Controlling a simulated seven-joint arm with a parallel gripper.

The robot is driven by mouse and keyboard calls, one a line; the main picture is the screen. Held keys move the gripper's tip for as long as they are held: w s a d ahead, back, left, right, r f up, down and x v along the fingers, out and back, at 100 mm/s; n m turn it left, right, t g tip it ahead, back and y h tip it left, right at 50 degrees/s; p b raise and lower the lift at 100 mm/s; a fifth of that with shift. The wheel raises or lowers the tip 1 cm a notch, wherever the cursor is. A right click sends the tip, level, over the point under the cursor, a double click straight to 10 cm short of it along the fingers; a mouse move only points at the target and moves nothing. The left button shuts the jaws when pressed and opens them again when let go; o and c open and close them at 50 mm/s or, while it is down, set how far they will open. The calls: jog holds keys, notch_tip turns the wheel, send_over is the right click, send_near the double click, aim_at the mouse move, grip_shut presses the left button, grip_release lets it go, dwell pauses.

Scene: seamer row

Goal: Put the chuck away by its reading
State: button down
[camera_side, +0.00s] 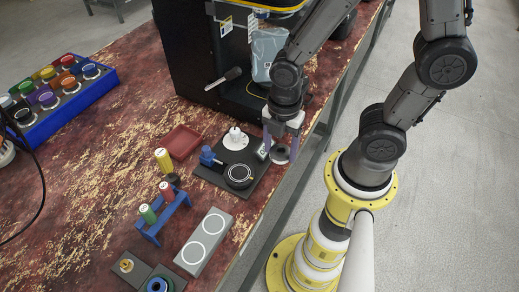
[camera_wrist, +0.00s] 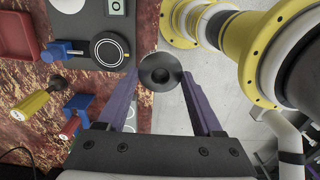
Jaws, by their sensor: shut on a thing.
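The chuck is a dark round disc with a hollow centre; it is between the purple fingers of my gripper (camera_wrist: 160,82). In the wrist view the chuck (camera_wrist: 160,70) shows at the fingertips. In the side view my gripper (camera_side: 281,150) holds it near the table's right edge, just right of the black fixture plate. The black plate (camera_side: 212,180) carries a dark round piece (camera_side: 239,176), a white dial-like part (camera_side: 236,138), a blue clamp (camera_side: 208,156) and a small display (camera_side: 263,150). A grey block (camera_side: 204,241) has two white rings on top.
A red tray (camera_side: 181,141) lies left of the plate. A blue rack (camera_side: 163,219) holds green and red handles; a yellow-handled tool (camera_side: 163,160) stands behind it. A blue box (camera_side: 70,103) of coloured pieces is far left. A black machine (camera_side: 190,50) stands at the back.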

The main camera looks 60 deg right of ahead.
jog(key=shift+s+d+r, duration=0.15)
jog(key=shift+s+r, duration=0.15)
jog(key=shift+s, duration=0.35)
jog(key=shift+s+d+r, duration=0.15)
jog(key=shift+s+r, duration=0.15)
jog(key=shift+s, duration=0.35)
jog(key=shift+w+r, duration=0.15)
jog(key=shift+w, duration=0.05)
jog(key=w+a+r, duration=0.2)
jog(key=w, duration=1.1)
jog(key=m, duration=0.1)
send_over(180, 145)
jog(key=f, duration=0.9)
jog(key=s+f, duration=0.1)
jog(key=f, duration=0.4)
jog(key=shift+d, duration=0.1)
jog(key=shift+w+f, duration=0.5)
jog(key=shift+f, duration=1.5)
